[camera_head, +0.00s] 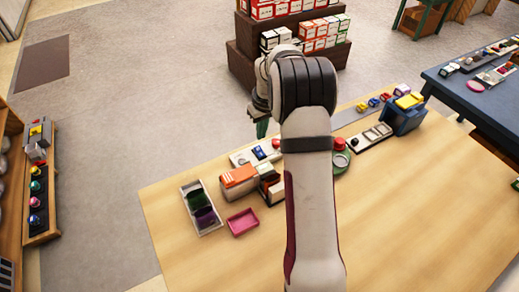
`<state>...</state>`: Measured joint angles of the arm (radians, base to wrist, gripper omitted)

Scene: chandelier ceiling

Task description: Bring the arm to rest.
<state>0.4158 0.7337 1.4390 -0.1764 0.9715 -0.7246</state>
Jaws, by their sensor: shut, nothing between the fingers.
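My arm rises from the bottom of the view, over the wooden table (400,220), and bends at a dark-banded joint near the top middle. My gripper (262,129) hangs beyond the bend, on its left side, above the far edge of the table. Its greenish fingers point down and look closed, with nothing seen in them. The wrist is partly hidden behind the arm's bend.
Below the gripper stand an orange-and-white box (239,182), a tray with green and purple items (184,190) and a pink tray (243,222). A blue box (403,118) stands at the far right of the table. The table's right front is clear. Shelves with boxes (240,60) stand behind.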

